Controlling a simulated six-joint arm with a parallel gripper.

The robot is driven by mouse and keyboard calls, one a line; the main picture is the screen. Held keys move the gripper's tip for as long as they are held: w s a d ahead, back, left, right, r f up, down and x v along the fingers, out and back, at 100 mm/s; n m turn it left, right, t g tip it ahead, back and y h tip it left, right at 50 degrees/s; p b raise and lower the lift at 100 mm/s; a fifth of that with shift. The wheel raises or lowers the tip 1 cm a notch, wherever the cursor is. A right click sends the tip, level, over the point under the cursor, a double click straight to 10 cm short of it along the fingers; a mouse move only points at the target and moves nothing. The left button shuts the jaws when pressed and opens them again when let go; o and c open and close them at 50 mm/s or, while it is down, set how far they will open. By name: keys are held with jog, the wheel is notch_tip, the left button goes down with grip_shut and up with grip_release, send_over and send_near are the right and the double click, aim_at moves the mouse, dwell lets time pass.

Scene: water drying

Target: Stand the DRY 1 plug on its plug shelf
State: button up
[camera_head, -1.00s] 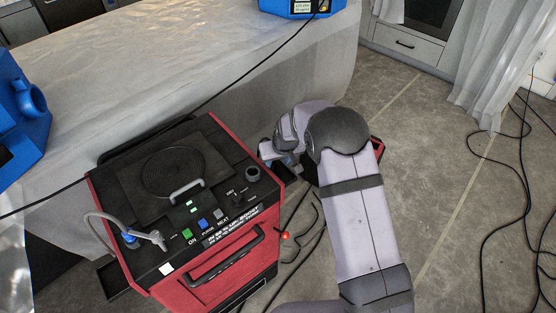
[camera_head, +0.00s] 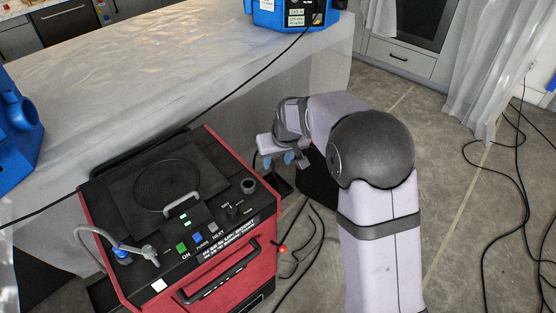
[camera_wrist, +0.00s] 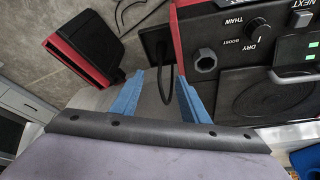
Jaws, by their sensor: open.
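My gripper (camera_head: 280,161) is open, its blue fingers pointing down beside the right side of the red and black machine (camera_head: 160,215). In the wrist view my gripper (camera_wrist: 157,98) shows its two blue fingers apart, with only floor and a dark cable loop (camera_wrist: 165,95) seen between or beyond them. A small black tray (camera_wrist: 154,42) at the machine's side holds part of that loop; it may be a plug shelf, but no label is readable. I cannot pick out the DRY 1 plug for certain in either view.
A black box with a red side (camera_wrist: 88,48) stands on the floor close to my fingers. Cables (camera_head: 300,245) lie on the floor. A draped table (camera_head: 180,70) stands behind.

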jog(key=shift+s+d+r, duration=0.1)
jog(key=shift+s+r, duration=0.1)
jog(key=shift+r, duration=0.25)
jog(key=s+d+f+m+g, duration=0.1)
jog(key=s+d, duration=0.2)
jog(key=s, duration=0.7)
jog(key=s+d+f+m+g, duration=0.1)
jog(key=s+d, duration=0.3)
jog(key=s, duration=0.6)
jog(key=s+d+f+m+g+h, duration=0.1)
jog(key=s+d, duration=0.3)
jog(key=s, duration=0.6)
jog(key=shift+d+f+g, duration=0.2)
jog(key=shift+f+g, duration=0.15)
jog(key=shift+g, duration=0.35)
jog(key=shift+a, duration=0.15)
